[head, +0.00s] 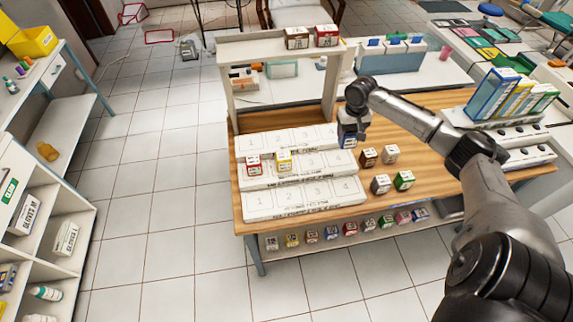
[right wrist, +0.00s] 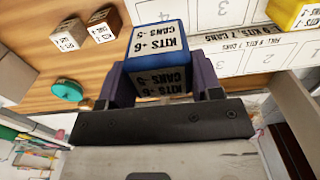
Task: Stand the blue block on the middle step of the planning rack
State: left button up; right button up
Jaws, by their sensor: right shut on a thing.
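The blue block (head: 348,138) is held in my right gripper (head: 352,120), just right of the planning rack's upper end. In the right wrist view the blue block (right wrist: 158,42) sits between the two fingers, its printed white label showing. The white planning rack (head: 300,202) has three numbered steps. On its middle step (head: 325,163), a red block (head: 253,164) stands at 1 and a yellow block (head: 284,160) at 2. Spaces 3 and 4 there are bare. My left gripper is out of view.
Brown (head: 368,157), grey (head: 390,153), white (head: 381,184) and green (head: 404,180) blocks stand on the wooden table right of the rack. A white shelf frame (head: 228,90) rises behind the rack. Several colored blocks line a ledge under the table's front edge.

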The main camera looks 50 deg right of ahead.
jog(key=shift+w+a+f+b, duration=0.25)
jog(key=shift+w+a+f, duration=0.9)
jog(key=shift+w+f, duration=0.5)
jog(key=shift+w+a+f+b, duration=0.2)
jog(key=shift+w+a+f, duration=1.05)
jog(key=shift+f, duration=0.65)
jog(key=shift+w+a+f+b, duration=0.25)
jog(key=shift+w+a+f, duration=0.75)
jog(key=shift+w+f, duration=0.7)
jog(key=shift+s+f, duration=0.1)
jog(key=shift+f, duration=0.05)
jog(key=shift+f, duration=0.15)
jog(key=o, duration=1)
jog(key=shift+c, duration=0.2)
